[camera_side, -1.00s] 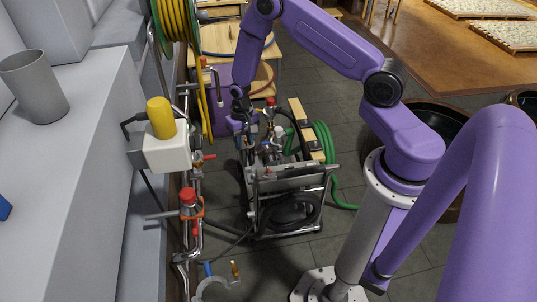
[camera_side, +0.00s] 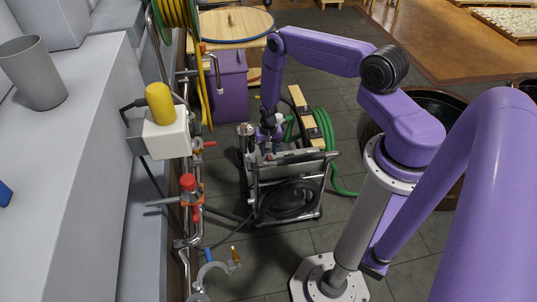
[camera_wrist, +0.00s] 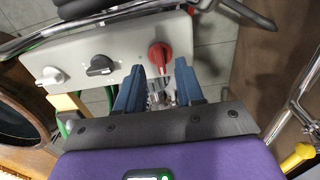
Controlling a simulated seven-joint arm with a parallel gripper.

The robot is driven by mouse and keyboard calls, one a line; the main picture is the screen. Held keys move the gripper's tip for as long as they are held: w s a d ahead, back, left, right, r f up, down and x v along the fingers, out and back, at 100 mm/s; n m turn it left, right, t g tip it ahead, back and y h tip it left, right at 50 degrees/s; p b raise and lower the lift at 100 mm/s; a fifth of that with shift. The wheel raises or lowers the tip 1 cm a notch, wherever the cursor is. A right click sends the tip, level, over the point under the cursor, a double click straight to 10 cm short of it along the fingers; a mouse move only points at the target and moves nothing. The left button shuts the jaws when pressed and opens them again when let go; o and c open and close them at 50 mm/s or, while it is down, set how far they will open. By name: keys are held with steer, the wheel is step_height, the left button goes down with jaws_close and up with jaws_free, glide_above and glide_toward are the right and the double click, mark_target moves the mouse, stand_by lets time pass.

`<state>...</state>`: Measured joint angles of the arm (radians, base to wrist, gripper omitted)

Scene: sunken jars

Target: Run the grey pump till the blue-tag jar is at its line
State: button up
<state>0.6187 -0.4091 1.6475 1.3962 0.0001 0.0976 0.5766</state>
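A wheeled pump unit with a metal frame (camera_side: 287,168) stands on the floor in the middle of the side view. The wrist view shows its pale grey panel (camera_wrist: 127,52) with a white knob (camera_wrist: 52,77), a black knob (camera_wrist: 100,66) and a red knob (camera_wrist: 160,55). My gripper (camera_wrist: 159,70) is open, its blue fingers either side of the red knob in the picture; contact cannot be told. In the side view my gripper (camera_side: 268,133) is low over the pump, its fingertips hard to make out. A blue-tag jar cannot be identified; a dark sunken jar (camera_side: 430,108) is partly hidden behind my arm.
Pipes with a red-capped valve (camera_side: 188,183) and a white box with a yellow top (camera_side: 165,137) stand left of the pump. A green hose (camera_side: 322,130) coils behind it. A purple bin (camera_side: 229,88) stands beyond. Grey floor is open in front.

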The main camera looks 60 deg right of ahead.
mark_target(268, 157)
steer(key=shift+f, duration=1.6)
steer(key=shift+c, duration=0.3)
steer(key=c, duration=0.6)
